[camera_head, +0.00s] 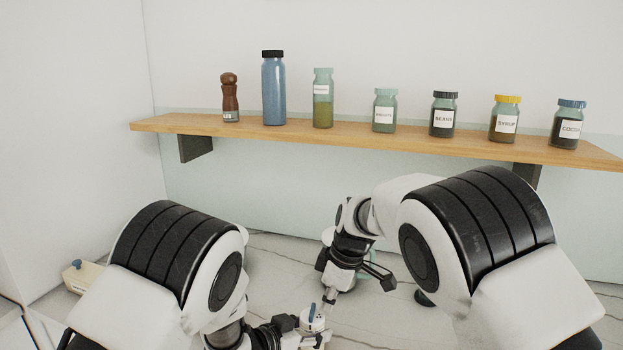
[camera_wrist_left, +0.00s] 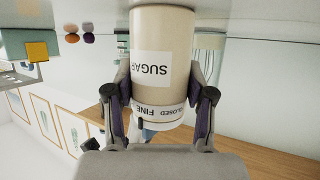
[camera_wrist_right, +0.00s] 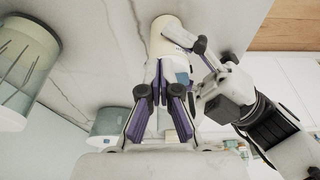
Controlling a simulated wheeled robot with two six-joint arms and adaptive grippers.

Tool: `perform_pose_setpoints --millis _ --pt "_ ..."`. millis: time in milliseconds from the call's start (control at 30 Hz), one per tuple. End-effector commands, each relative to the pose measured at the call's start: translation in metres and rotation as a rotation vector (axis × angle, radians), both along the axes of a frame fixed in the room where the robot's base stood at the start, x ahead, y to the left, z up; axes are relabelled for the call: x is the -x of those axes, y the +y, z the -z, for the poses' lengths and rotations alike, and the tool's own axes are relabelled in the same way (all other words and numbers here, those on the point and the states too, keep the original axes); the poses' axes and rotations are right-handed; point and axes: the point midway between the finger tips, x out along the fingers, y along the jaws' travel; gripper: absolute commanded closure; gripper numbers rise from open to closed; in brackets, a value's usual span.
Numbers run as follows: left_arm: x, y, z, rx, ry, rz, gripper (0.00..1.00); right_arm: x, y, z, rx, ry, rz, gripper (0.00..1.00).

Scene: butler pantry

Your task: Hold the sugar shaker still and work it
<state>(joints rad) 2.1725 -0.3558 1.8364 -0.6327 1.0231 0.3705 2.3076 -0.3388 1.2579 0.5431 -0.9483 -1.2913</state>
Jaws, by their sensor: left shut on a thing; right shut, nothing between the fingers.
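The sugar shaker (camera_wrist_left: 163,35) is a cream cylinder marked SUGAR, with a white band that reads CLOSED and FINE. My left gripper (camera_wrist_left: 160,95) is shut on it, one finger on each side near the band. In the head view only its white top with a dark blue piece (camera_head: 312,320) shows, low in the middle; my left arm hides much of the rest. My right gripper (camera_wrist_right: 155,95) is shut and empty, its fingertips close by the shaker's top. I cannot tell whether they touch it. The cream body (camera_wrist_right: 162,38) shows beyond them in the right wrist view.
A wooden shelf (camera_head: 345,140) along the back wall holds a brown mill (camera_head: 230,98), a blue bottle (camera_head: 273,90) and several labelled jars. Glass containers (camera_wrist_right: 25,65) stand on the marble counter near my right gripper. A cream box (camera_head: 82,277) is at the left.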

Motion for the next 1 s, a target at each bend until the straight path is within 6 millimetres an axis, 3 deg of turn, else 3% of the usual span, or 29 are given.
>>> perform_pose_setpoints --millis 1000 --pt "0.0 0.0 0.0 -0.001 0.001 0.0 0.9 0.018 0.006 -0.002 0.005 -0.005 -0.005 1.0"
